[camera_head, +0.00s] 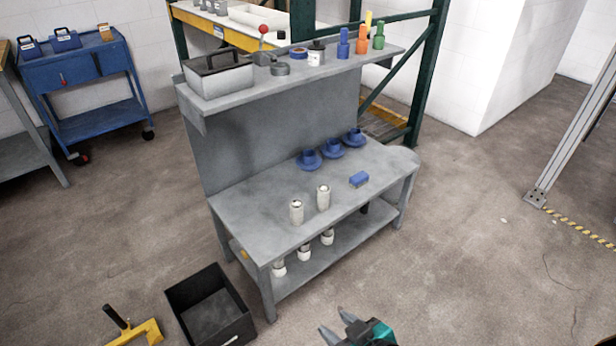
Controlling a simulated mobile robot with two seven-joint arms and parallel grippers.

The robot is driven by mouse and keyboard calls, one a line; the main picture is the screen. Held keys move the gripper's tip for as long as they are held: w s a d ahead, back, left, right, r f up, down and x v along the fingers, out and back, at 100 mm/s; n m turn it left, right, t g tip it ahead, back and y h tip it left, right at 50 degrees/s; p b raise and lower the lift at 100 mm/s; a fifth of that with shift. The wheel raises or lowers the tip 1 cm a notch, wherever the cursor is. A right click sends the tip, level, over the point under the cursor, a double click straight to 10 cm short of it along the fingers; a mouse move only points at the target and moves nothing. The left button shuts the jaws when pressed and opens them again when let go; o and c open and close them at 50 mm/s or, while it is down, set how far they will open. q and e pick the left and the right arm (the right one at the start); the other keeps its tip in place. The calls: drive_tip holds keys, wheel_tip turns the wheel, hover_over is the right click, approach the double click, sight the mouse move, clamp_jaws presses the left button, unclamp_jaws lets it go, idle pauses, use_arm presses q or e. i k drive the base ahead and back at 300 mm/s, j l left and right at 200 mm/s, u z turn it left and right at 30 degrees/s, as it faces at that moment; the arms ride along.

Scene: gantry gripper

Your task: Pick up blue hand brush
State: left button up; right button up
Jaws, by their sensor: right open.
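A small blue block-shaped thing (359,179), which looks like the blue hand brush, lies on the grey workbench top (262,205), right of two white canisters. Its bristles cannot be made out. My right gripper (334,322) shows at the bottom edge, with its two grey fingers apart and nothing between them. It is well below the brush in the picture and apart from it and the bench. My left gripper is not in view.
White canisters (323,198) and several blue flanged parts (331,148) stand on the bench. An upper shelf (300,72) holds a grey toolbox (217,75) and bottles. A black bin (208,305) and a yellow tool (140,333) are at lower left. Floor right of the bench is clear.

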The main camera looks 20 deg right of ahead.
sight(360, 179)
drive_tip(key=i+l+u, duration=0.15)
drive_tip(key=l+u, duration=0.55)
drive_tip(key=u, duration=0.2)
drive_tip(key=l+u, duration=0.45)
drive_tip(key=l, duration=0.5)
drive_tip(key=l+u, duration=0.1)
drive_tip(key=l, duration=0.4)
drive_tip(key=k+l+u, duration=0.15)
drive_tip(key=l, duration=0.3)
drive_tip(key=k+l, duration=0.1)
drive_tip(key=l, duration=0.85)
drive_tip(key=k+l, duration=0.15)
drive_tip(key=l, duration=0.85)
drive_tip(key=k+l+u, duration=0.1)
drive_tip(key=l, duration=0.4)
